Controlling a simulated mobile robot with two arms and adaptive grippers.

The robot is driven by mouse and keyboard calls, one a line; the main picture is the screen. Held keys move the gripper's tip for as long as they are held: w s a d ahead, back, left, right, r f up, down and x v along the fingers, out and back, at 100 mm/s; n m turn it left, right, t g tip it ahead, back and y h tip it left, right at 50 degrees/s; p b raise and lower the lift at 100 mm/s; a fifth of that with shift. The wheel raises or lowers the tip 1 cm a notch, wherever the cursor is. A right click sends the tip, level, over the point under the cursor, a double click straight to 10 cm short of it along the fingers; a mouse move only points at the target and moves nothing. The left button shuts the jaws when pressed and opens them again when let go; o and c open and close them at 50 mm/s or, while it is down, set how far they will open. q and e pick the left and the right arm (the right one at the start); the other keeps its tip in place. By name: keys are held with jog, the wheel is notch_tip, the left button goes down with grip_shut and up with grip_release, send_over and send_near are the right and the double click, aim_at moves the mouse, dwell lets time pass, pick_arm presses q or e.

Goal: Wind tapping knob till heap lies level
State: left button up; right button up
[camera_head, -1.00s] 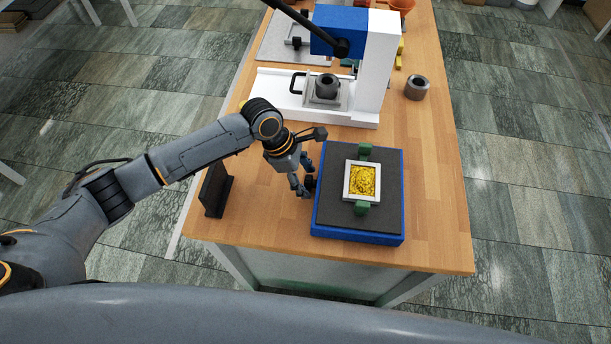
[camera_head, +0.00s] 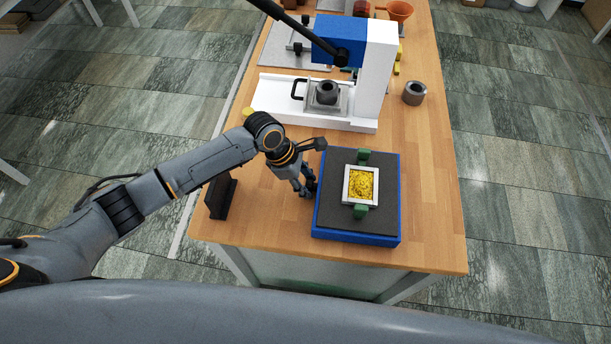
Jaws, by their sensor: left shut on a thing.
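The tapping device is a blue base (camera_head: 357,237) with a dark grey top, near the front of the table. On it a white square frame (camera_head: 347,184) sits between two green clamps (camera_head: 364,156). The frame holds a yellow granular heap (camera_head: 362,185) with an uneven, lumpy surface. My left gripper (camera_head: 310,188) is at the left side of the blue base, shut on the dark tapping knob there. The fingers hide most of the knob. My right gripper is not in view.
A white and blue press (camera_head: 381,70) with a grey die in its tray stands behind. A grey metal ring (camera_head: 414,92) is on the right. A black upright plate (camera_head: 221,195) stands left of my gripper.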

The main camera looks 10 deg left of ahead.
pick_arm(q)
jog(key=shift+w+d+r+t+p, duration=0.1)
jog(key=shift+r+t+p, duration=0.25)
jog(key=shift+p, duration=0.9)
jog(key=shift+w+d+r+t+p, duration=0.15)
jog(key=shift+r+p, duration=0.25)
jog(key=shift+p, duration=0.85)
jog(key=shift+s+a+f+t+p, duration=0.1)
jog(key=shift+s+f+t+p, duration=0.25)
jog(key=shift+f+t+p, duration=0.2)
jog(key=shift+f+t, duration=0.1)
jog(key=shift+t, duration=0.25)
jog(key=shift+m+t, duration=0.3)
jog(key=shift+t, duration=0.1)
jog(key=o, duration=1.2)
jog(key=shift+s+a, duration=0.1)
jog(key=shift+c, duration=0.2)
jog(key=shift+s+f, duration=0.1)
